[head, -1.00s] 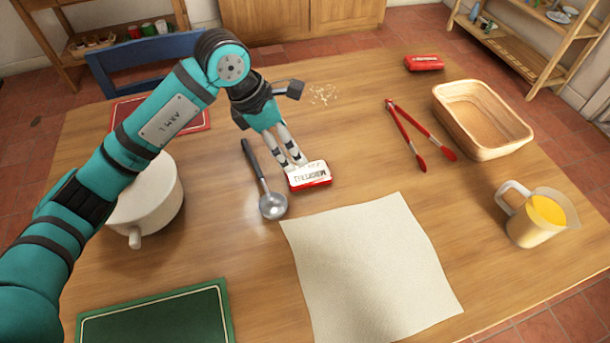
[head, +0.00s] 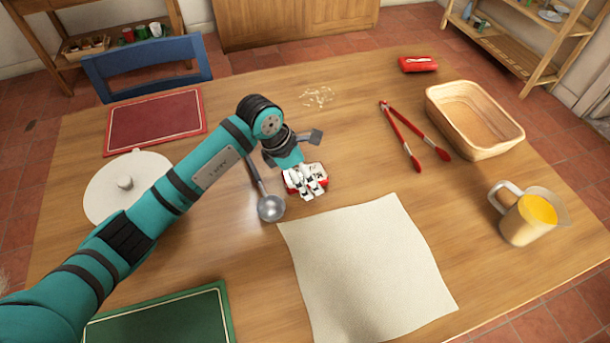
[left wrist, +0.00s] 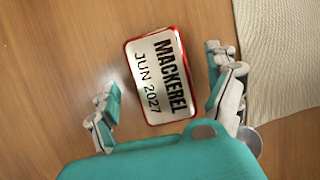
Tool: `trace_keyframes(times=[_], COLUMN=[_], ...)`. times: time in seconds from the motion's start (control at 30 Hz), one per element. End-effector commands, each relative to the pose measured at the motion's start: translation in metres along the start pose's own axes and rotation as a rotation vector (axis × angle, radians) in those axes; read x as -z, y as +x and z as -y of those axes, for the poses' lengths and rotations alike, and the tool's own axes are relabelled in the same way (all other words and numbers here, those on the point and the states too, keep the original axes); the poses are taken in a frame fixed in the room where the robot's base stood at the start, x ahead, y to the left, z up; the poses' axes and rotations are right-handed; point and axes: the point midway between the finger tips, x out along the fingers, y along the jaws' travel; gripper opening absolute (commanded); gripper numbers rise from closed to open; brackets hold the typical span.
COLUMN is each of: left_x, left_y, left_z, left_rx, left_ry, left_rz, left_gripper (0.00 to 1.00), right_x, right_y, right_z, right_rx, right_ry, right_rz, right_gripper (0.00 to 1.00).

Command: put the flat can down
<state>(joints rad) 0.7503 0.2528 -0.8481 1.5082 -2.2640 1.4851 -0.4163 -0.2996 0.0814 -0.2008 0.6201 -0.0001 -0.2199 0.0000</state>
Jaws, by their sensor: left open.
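The flat can (head: 318,172) is red with a white label and lies on the wooden table beside the ladle, just above the cloth's top edge. In the left wrist view the flat can (left wrist: 157,75) shows its label, "MACKEREL JUN 2027", between the spread fingers. My left gripper (head: 308,184) is over the can and hides part of it in the head view. In the left wrist view my left gripper (left wrist: 165,100) is open, with a gap between each finger and the can. My right gripper is not in view.
A ladle (head: 270,207) lies left of the can. A cream cloth (head: 365,265) is in front. Red tongs (head: 414,137), a basket (head: 500,140) and a jug (head: 520,222) stand right. A second red can (head: 418,64) is at the back.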

Motion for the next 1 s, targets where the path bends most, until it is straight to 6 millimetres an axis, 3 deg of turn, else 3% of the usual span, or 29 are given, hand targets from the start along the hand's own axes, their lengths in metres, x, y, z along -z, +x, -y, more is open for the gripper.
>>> trace_keyframes(times=[1.0], left_x=[0.0016], left_y=[0.0040], left_z=[0.0000], left_rx=[0.000], left_ry=[0.000], left_rz=[0.001], left_gripper=[0.88], right_x=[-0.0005], right_y=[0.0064], right_z=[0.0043], right_rx=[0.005], right_ry=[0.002], right_rz=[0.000], right_gripper=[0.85])
